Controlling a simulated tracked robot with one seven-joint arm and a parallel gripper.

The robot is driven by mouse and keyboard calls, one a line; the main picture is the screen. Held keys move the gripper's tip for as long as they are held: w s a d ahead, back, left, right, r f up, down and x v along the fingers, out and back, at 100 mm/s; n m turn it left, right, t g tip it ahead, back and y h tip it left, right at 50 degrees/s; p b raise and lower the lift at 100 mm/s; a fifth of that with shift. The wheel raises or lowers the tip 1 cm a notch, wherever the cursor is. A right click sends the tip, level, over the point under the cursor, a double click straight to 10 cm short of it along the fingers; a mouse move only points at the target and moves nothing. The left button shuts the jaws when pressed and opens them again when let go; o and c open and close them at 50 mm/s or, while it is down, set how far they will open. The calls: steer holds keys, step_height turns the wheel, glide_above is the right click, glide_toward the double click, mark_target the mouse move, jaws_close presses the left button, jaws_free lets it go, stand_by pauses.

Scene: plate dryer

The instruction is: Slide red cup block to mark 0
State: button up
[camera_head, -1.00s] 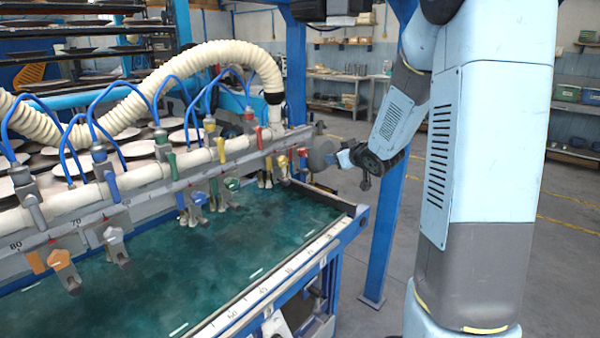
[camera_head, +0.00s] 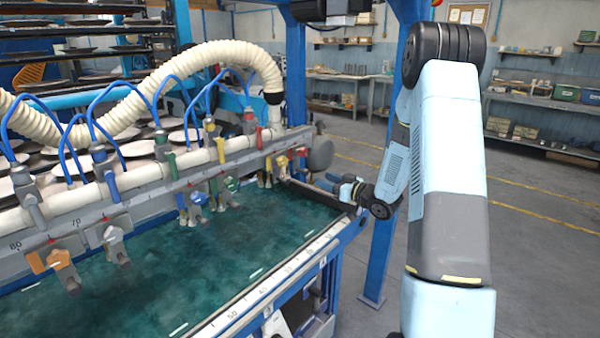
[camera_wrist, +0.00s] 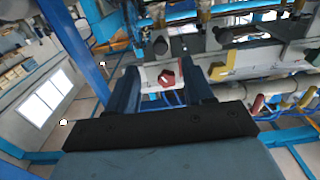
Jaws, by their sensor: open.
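The red cup block, a pale block with a red knob (camera_wrist: 167,78), shows between my two fingers in the wrist view, apart from them. A small red piece (camera_head: 303,153) at the far right end of the rail in the head view is probably the same block. My gripper (camera_wrist: 162,88) is open and empty, with one finger on each side of the block in the picture. In the head view my gripper (camera_head: 347,187) is small, just right of the rail's end. The scale rail (camera_head: 150,205) shows 80 and 70 at the left; mark 0 is not readable.
A yellow block (camera_head: 282,163) is beside the red one, and also shows in the wrist view (camera_wrist: 228,66). Green, blue and orange (camera_head: 58,259) blocks follow along the rail. A blue post (camera_head: 383,230) stands near my arm. The green bed (camera_head: 220,260) is clear.

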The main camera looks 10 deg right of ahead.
mark_target(301, 171)
steer(key=x, duration=1.2)
steer(key=shift+c, duration=0.2)
jaws_close()
